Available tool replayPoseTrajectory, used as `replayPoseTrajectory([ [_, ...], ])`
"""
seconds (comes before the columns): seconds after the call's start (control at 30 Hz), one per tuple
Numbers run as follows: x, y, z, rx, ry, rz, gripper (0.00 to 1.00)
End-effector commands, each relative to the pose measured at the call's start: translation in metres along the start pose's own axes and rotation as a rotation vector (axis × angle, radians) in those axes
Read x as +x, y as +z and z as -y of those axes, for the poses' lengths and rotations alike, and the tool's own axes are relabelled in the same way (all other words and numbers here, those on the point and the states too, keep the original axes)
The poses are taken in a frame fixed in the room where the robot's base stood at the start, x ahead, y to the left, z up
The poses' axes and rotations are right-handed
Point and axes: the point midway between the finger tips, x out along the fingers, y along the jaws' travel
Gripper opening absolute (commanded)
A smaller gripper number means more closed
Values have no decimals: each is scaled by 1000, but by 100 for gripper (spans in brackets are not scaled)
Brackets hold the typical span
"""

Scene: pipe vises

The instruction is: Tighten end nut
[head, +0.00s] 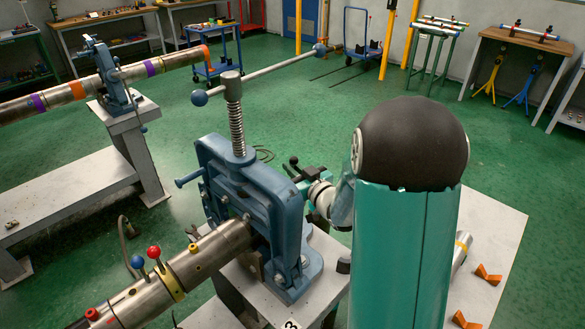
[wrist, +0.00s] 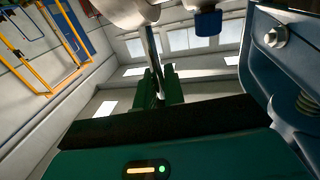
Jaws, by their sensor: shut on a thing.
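A blue pipe vise (head: 275,185) clamps a steel pipe (head: 210,252) on a grey stand; its blue frame also fills the right of the wrist view (wrist: 285,75). I cannot pick out the end nut for certain; the pipe's far end is hidden behind the vise in the head view. My gripper (head: 308,174) is just behind the vise's right side, partly hidden. In the wrist view its green fingers (wrist: 158,88) are shut on a thin metal bar (wrist: 153,50). The bar runs up to a rounded silver part (wrist: 130,10). A blue knob (wrist: 208,22) hangs beside it.
The vise's long handle (head: 265,72) sticks out above, on a threaded screw. Red and blue ball-ended levers (head: 153,252) stand on the pipe. Orange blocks (head: 488,275) lie on the grey tabletop at right. A second vise (head: 112,75) holds another pipe at left. Green floor is open behind.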

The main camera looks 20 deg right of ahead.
Motion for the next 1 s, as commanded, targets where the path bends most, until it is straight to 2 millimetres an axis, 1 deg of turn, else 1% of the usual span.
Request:
replayPoseTrajectory([
  [0.67, 7, -2, 2, -8, -3, 25, 0],
  [0.87, 15, -4, 4, -24, -4, 94, 0],
  [1.0, 25, -3, 6, -45, -3, 188, 0],
])
